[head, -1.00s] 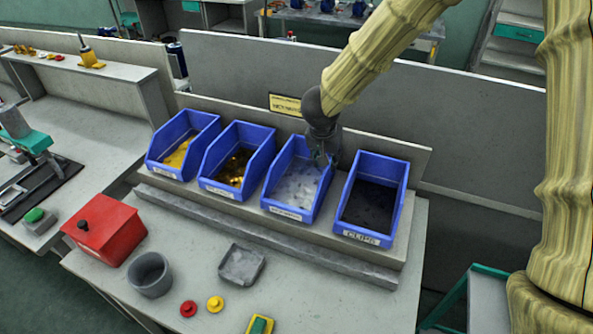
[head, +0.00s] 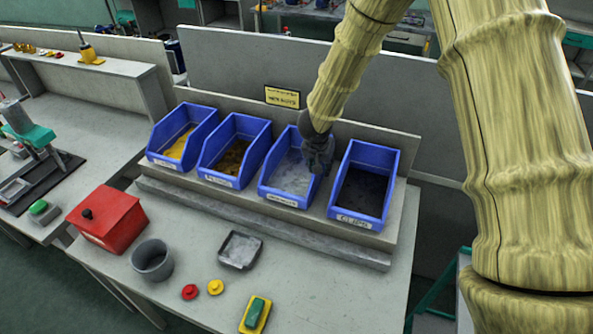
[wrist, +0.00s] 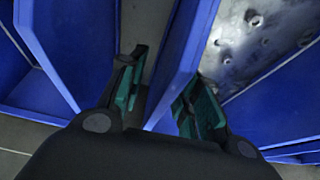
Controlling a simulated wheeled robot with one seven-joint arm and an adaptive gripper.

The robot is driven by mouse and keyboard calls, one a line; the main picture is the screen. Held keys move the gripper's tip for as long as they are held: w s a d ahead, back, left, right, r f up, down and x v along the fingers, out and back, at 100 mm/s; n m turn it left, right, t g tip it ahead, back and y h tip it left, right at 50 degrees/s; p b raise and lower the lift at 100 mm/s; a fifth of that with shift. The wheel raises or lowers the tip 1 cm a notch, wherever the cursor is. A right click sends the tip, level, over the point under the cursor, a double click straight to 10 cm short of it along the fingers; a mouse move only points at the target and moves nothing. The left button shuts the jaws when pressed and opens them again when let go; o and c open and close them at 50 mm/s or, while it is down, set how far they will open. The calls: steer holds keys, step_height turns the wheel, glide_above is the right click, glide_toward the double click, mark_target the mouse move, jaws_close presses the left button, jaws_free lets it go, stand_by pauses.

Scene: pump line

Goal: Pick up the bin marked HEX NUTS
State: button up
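Four-bin row: the blue bin with pale grey contents (head: 283,201) is third from the left; its front label is too blurred to read. My gripper (head: 319,160) is at this bin's right side, by the wall facing the dark-filled bin (head: 356,222). In the wrist view my gripper (wrist: 162,88) is open, with a blue wall (wrist: 178,62) between its two fingers. Grey contents (wrist: 252,42) show right of that wall. I cannot tell whether either finger touches it. A yellow sign (head: 282,97) behind the bins seems to read HEX NUTS.
Blue bins with yellow (head: 160,164) and brownish (head: 213,179) contents stand to the left. A grey ledge (head: 250,215) runs before the row. A red box (head: 108,220), grey cup (head: 152,260) and shallow tray (head: 240,250) sit in front.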

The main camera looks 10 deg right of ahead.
steer(key=shift+w+d+f, duration=0.15)
steer(key=shift+w+f, duration=0.2)
steer(key=shift+f, duration=0.15)
steer(key=shift+s+r, duration=0.25)
steer(key=shift+w+f, duration=0.1)
steer(key=shift+f, duration=0.05)
jaws_close()
